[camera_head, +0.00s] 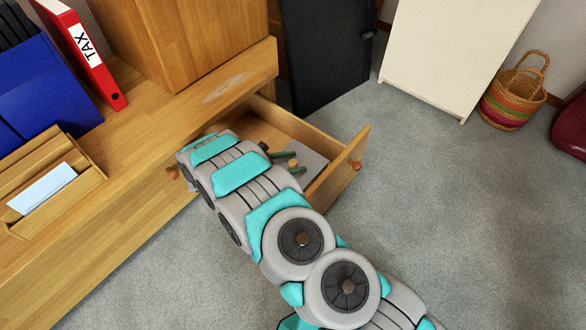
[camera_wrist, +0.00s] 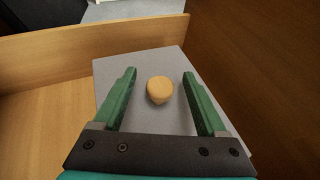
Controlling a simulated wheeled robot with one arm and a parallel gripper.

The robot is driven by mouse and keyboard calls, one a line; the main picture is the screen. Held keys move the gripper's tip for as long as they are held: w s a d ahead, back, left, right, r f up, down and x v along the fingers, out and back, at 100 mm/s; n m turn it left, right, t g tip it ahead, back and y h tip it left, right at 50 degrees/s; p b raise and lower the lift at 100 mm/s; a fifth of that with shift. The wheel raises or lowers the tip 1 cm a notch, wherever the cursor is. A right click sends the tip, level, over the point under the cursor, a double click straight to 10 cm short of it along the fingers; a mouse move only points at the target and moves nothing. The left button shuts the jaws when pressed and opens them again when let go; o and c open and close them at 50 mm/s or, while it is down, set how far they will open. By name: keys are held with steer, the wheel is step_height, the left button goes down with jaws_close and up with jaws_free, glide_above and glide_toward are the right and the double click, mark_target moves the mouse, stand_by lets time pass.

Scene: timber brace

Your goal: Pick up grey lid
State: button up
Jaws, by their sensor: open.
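The grey lid (camera_wrist: 156,63) is a flat grey panel with a round wooden knob (camera_wrist: 159,90) in its middle. It lies in the open drawer (camera_head: 341,180). In the head view part of the lid (camera_head: 314,162) shows beyond my arm; the rest is hidden. My gripper (camera_wrist: 159,80) is open above the lid. Its two green fingers stand on either side of the knob, with a gap on each side. I cannot tell how far above the lid the fingertips are. In the head view the gripper (camera_head: 290,161) shows partly past my wrist.
The drawer's wooden walls (camera_wrist: 60,50) stand close around the gripper. A woven basket (camera_head: 513,98) stands at the back right.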

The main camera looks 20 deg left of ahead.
jaws_close()
stand_by(0.5)
